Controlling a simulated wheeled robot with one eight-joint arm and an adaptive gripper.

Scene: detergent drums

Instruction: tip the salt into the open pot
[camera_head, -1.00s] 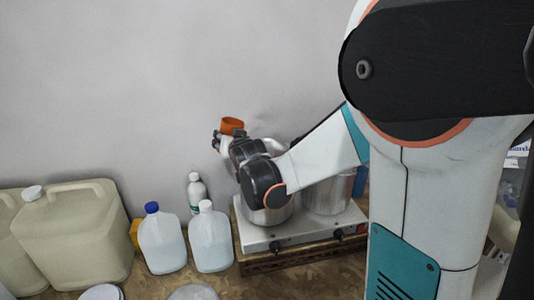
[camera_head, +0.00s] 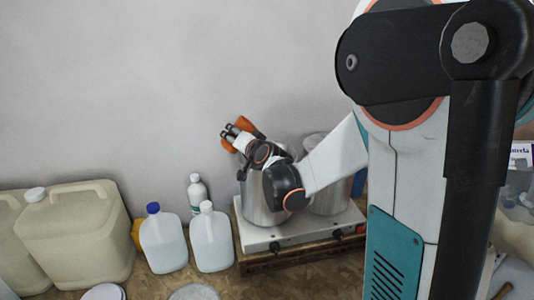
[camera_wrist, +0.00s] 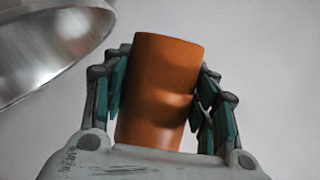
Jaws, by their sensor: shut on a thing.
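My gripper (camera_head: 232,134) is shut on an orange cup (camera_head: 247,126), above and behind the left pot in the head view. The cup is tilted, with my fingers across its middle. In the wrist view, the orange cup (camera_wrist: 160,90) sits between the two fingers of my gripper (camera_wrist: 160,100). No salt is visible, and the inside of the cup is hidden. The left steel pot (camera_head: 259,205) stands on the hot plate, partly behind my wrist. Curved shiny metal with a rim, apparently the pot (camera_wrist: 45,45), shows at upper left in the wrist view, apart from the cup.
A second steel pot (camera_head: 328,197) stands to the right on the same hot plate (camera_head: 300,236), partly behind my arm. Jugs (camera_head: 163,242) (camera_head: 211,243), a white bottle (camera_head: 197,192) and large beige canisters (camera_head: 75,235) stand to the left. A bare wall rises behind.

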